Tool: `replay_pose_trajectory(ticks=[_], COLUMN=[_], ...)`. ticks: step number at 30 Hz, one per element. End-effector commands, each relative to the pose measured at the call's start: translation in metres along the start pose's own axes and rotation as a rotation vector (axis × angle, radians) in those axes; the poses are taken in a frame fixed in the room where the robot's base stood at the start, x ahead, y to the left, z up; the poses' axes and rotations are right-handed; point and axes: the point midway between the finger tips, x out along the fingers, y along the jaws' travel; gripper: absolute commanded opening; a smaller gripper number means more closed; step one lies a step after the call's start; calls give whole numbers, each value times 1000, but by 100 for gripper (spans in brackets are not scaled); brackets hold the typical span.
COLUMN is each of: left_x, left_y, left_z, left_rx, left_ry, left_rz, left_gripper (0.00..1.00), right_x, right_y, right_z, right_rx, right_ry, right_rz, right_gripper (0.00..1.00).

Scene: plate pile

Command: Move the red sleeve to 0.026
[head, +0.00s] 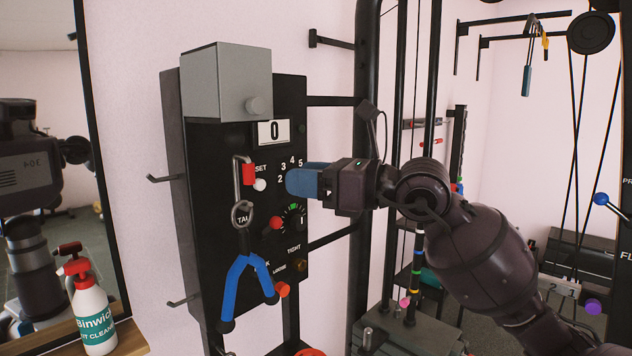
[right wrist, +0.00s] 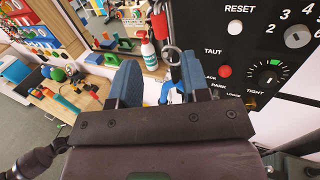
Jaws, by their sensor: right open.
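The red sleeve (head: 248,174) sits on the upper part of a metal carabiner (head: 237,182) at the front of the black panel in the head view. A ring and a blue forked strap (head: 238,283) hang below it. My right gripper (head: 300,180), with blue fingers, is to the right of the sleeve, apart from it, in front of the panel's number dial. In the right wrist view the open fingers (right wrist: 158,84) show nothing clearly held between them.
A spray bottle (head: 91,310) stands at lower left. Black rack posts stand at right.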

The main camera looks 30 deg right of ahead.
Motion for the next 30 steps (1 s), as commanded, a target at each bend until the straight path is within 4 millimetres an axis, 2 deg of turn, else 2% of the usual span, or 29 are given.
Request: replay_pose_trajectory(ticks=[14,30], left_x=[0,4], left_y=[0,1], left_z=[6,-3], left_rx=[0,2], left_ry=[-9,8], left_rz=[0,2], left_gripper=[50,50], right_x=[39,82], right_y=[0,1], right_z=[-1,0], right_rx=[3,3], right_ry=[-1,-1], right_rz=[3,3], right_gripper=[43,43])
